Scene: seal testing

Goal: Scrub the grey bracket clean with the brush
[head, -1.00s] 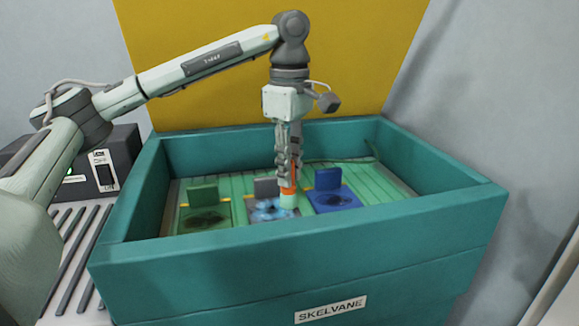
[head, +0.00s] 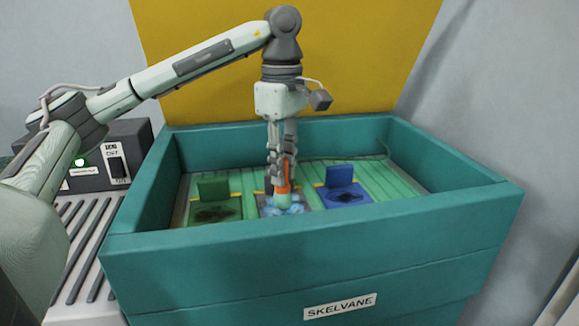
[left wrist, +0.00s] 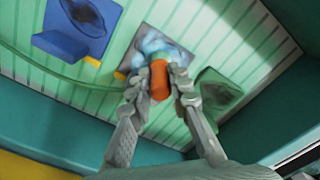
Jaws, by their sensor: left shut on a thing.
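My left gripper (head: 281,172) points straight down into the teal bin and is shut on the brush (head: 282,191), which has an orange handle and a pale green lower part. The brush also shows in the left wrist view (left wrist: 159,80) between my fingers (left wrist: 158,82). The brush's lower end is over the grey bracket (head: 268,206), in the middle of the row. My right gripper is not in view.
A green bracket (head: 213,188) with a dark smudge stands to the left, and a blue bracket (head: 340,176) with a dark smudge to the right. The teal bin's high walls (head: 300,262) surround them. A dark control box (head: 112,152) stands outside at left.

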